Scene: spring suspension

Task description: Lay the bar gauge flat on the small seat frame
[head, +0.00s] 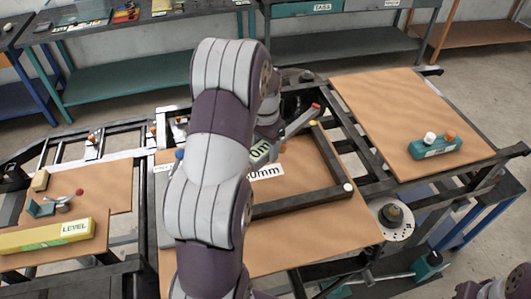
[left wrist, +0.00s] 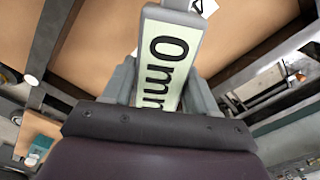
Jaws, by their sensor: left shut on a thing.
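The bar gauge, a grey bar with a pale label and a red end, shows in the head view (head: 299,122), partly behind my left arm. My left gripper (left wrist: 165,85) is shut on it, and its label fills the middle of the left wrist view (left wrist: 168,55). In the head view the bar slants over the small seat frame (head: 297,202), a dark frame with a white and a yellow corner mark. I cannot tell whether bar and frame touch. My arm hides the frame's left part. My right gripper is out of view.
The frame lies on a tan board (head: 276,258) with a white label (head: 265,172). A second tan board (head: 392,105) at right holds a teal block (head: 435,149) with white and orange knobs. A yellow level (head: 45,236) lies at left. A round pad (head: 394,220) stands at right.

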